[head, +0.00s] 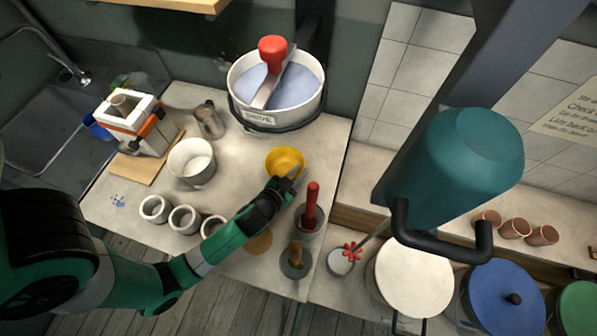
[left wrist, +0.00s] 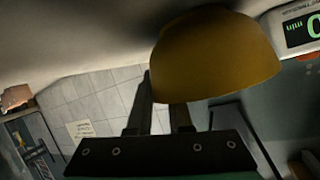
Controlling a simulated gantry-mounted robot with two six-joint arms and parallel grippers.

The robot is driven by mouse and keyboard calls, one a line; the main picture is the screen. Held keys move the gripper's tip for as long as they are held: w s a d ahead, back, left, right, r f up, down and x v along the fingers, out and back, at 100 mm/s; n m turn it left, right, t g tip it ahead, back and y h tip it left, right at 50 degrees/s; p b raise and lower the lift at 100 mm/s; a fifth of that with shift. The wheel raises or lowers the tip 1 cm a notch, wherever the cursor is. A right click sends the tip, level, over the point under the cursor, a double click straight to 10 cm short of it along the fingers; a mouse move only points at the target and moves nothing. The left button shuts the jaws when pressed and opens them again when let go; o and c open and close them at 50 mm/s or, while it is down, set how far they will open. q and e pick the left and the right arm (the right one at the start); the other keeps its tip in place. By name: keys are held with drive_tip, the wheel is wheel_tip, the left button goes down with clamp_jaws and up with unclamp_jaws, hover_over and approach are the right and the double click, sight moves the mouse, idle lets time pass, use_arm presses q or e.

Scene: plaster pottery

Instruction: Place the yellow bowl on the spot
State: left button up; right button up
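The yellow bowl (head: 284,160) is upright over the counter in the head view, behind the row of white cups. I cannot tell if it rests on the counter. My left gripper (head: 289,180) is at its near right rim. In the left wrist view the bowl (left wrist: 215,60) is large, and my left gripper's fingers (left wrist: 160,112) stand a small gap apart at its rim. One finger is partly hidden behind the bowl; whether they pinch it is unclear. A flat ochre round spot (head: 258,242) lies on the counter nearer me, partly hidden by my left arm. My right gripper is not in view.
A red-handled tool in a pot (head: 311,210) and a brush in a pot (head: 296,260) stand right of the spot. White cups (head: 184,218) and a larger white pot (head: 192,163) are to the left. A large bucket (head: 275,90) stands behind.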

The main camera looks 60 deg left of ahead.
use_arm(q)
drive_tip(key=o, duration=0.5)
drive_tip(key=shift+r, duration=0.2)
drive_tip(key=shift+s+d, duration=0.2)
drive_tip(key=shift+s, duration=0.1)
drive_tip(key=v, duration=1)
drive_tip(key=shift+s+d+r, duration=0.1)
drive_tip(key=shift+s, duration=0.1)
drive_tip(key=shift+s+d+r, duration=0.1)
drive_tip(key=shift+s+r, duration=0.15)
drive_tip(key=shift+s, duration=0.05)
